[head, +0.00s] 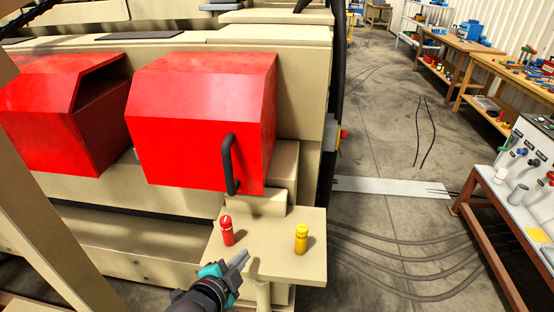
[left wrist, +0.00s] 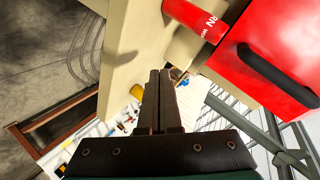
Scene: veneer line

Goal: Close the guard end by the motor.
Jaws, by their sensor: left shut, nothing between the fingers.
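A red guard end (head: 200,120) with a black upright handle (head: 229,165) sits on the beige machine. A second red guard piece (head: 62,110) is to its left, with a dark gap showing between the two. My left gripper (head: 243,257) is shut and empty over the front-left edge of a small beige shelf, below the handle and apart from it. In the left wrist view, its closed fingers (left wrist: 160,78) show, with the red guard end (left wrist: 245,95) and its handle (left wrist: 275,75) at the right. I cannot make out a motor. My right gripper is not in view.
The beige shelf (head: 272,265) holds a red cylinder (head: 227,231), close to my left gripper, and a yellow cylinder (head: 301,238). Cables (head: 400,255) lie on the floor to the right. A control panel bench (head: 515,185) and workbenches (head: 460,45) stand further right.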

